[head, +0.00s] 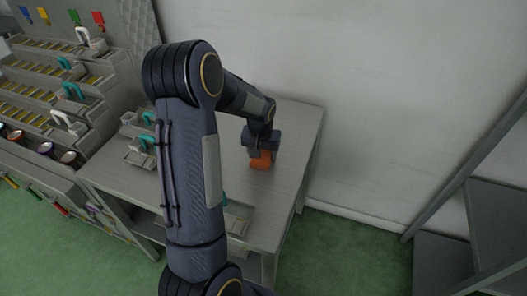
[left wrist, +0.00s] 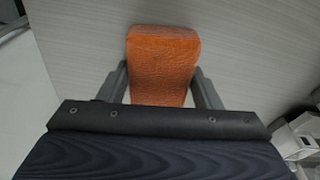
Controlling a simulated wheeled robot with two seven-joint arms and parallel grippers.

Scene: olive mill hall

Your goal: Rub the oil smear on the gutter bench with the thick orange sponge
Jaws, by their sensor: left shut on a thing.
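My left gripper (head: 262,150) is shut on the thick orange sponge (head: 262,160) at the right part of the gutter bench (head: 288,135). In the left wrist view the sponge (left wrist: 163,62) sits between the two grey fingers of the gripper (left wrist: 165,85). The sponge is at or just above the bench top; I cannot tell whether it touches. No oil smear can be made out; the sponge or my arm may hide it. My right gripper is not in view.
Grey trays with teal and white handles (head: 140,148) stand on the bench's left part. A stepped rack (head: 50,95) is further left. A pale wall (head: 390,90) runs behind the bench, and grey shelving (head: 490,220) stands at right. Green floor (head: 350,250) lies between.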

